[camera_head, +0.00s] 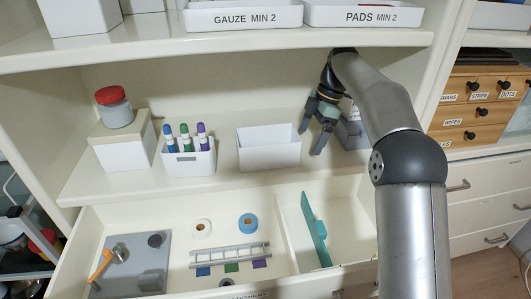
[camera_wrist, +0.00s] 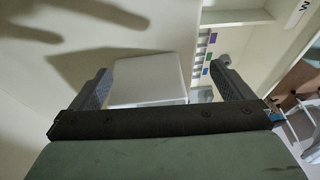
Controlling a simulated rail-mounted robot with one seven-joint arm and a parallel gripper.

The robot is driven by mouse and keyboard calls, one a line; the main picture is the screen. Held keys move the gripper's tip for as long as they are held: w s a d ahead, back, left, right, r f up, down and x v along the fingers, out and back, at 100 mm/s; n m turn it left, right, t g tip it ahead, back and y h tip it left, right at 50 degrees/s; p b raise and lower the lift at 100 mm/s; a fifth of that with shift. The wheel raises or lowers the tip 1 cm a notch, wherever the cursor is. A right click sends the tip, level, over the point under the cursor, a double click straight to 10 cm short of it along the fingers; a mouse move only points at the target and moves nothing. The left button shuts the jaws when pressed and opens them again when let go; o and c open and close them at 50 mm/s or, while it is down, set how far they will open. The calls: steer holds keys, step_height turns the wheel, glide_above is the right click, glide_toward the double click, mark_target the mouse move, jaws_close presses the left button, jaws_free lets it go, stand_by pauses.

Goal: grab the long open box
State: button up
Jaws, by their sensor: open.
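A white open-topped box (camera_head: 268,153) stands upright on the middle shelf and looks empty. It is the only plain open box there, and I take it as the long open box. My gripper (camera_head: 312,140) is open and empty, just right of the box and a little above the shelf, its fingers pointing down. In the wrist view a white box-like shape (camera_wrist: 150,80) shows between the two fingers, apart from them; it seems to be the same box. Its lower part is hidden by my gripper's body.
Left of the box stands a white holder (camera_head: 188,163) with several markers, then a white block (camera_head: 124,146) bearing a red-lidded jar (camera_head: 114,108). A grey container (camera_head: 352,134) is partly behind my arm. Below, an open drawer (camera_head: 290,215) holds tape rolls and a teal divider. A shelf overhangs above.

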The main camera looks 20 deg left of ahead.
mark_target(267, 135)
steer(key=shift+w+a+r+y, duration=0.15)
steer(key=shift+w+y, duration=0.25)
steer(key=shift+w, duration=0.25)
steer(key=shift+w+a+r, duration=0.1)
steer(key=shift+w+a, duration=0.05)
steer(key=shift+a, duration=0.1)
steer(key=s+a, duration=0.1)
steer(key=a, duration=0.1)
steer(key=s+a+b, duration=0.1)
steer(key=a, duration=0.1)
steer(key=s+a, duration=0.1)
steer(key=a, duration=0.2)
steer(key=shift+s+b, duration=0.3)
steer(key=shift+s, duration=0.1)
steer(key=a, duration=0.1)
steer(key=s+a, duration=0.2)
steer(key=shift+a, duration=0.25)
steer(key=shift+a+f+b, duration=0.1)
steer(key=shift+f+b, duration=0.45)
steer(key=shift+f, duration=0.05)
steer(key=shift+r, duration=0.1)
steer(key=c, duration=1.1)
